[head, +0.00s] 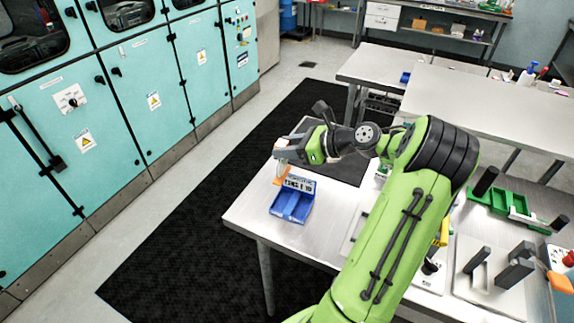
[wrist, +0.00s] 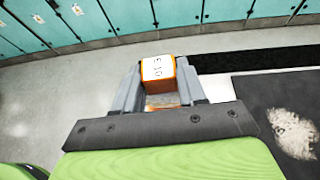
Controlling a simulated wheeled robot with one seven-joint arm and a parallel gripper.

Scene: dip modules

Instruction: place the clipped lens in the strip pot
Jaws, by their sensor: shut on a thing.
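My gripper (head: 281,163) is shut on an orange block with a white label, which I take for the clipped lens (wrist: 158,72). The label in the wrist view seems to read "E 10". In the head view a little of the orange block (head: 281,176) shows below the fingers, just behind and left of a blue open bin (head: 291,205). The bin has a white label on its back and stands near the table's left corner. The bin looks empty. I cannot tell whether it is the strip pot; no other pot is clearly recognisable.
My arm hides much of the steel table (head: 253,222). A green tray (head: 507,205) and dark upright blocks (head: 512,266) stand on its right side. A second table (head: 470,100) is behind. Dark floor matting (head: 190,240) lies left of the table.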

